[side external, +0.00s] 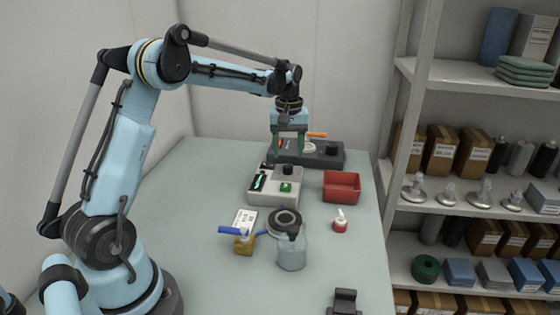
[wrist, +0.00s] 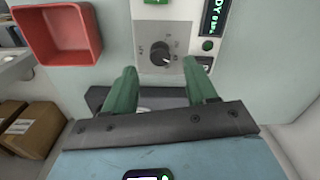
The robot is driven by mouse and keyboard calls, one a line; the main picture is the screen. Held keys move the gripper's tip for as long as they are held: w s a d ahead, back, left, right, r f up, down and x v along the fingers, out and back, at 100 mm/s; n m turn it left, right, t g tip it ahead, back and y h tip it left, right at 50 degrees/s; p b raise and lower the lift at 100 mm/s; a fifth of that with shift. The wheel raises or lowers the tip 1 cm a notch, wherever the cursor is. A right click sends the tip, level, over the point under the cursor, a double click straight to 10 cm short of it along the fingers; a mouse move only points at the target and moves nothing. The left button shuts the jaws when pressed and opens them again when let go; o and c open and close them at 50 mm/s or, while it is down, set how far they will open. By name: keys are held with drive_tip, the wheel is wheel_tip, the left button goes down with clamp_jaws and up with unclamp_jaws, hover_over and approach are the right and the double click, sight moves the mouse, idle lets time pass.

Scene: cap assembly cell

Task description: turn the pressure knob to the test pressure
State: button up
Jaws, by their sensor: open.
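The pressure knob (wrist: 162,53) is a dark round knob with a pale pointer mark, on a dial printed on a light grey test unit (wrist: 181,30). In the side external view the knob (side external: 288,169) stands on the back part of the unit (side external: 262,196). My gripper (side external: 288,150) points down near the back of the unit. In the wrist view its two green fingers (wrist: 161,70) are spread apart, with the knob just ahead of the gap between the tips. Nothing is held. Contact with the knob does not show.
A red bin (side external: 342,186) stands right of the unit. A dark tray (side external: 325,155) lies behind it.

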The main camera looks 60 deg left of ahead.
sight(288, 165)
drive_tip(key=shift+f, duration=2.4)
drive_tip(key=c, duration=1.1)
drive_tip(key=shift+o, duration=0.2)
drive_tip(key=shift+m, duration=0.4)
drive_tip(key=m, duration=0.3)
drive_tip(key=shift+m, duration=2.5)
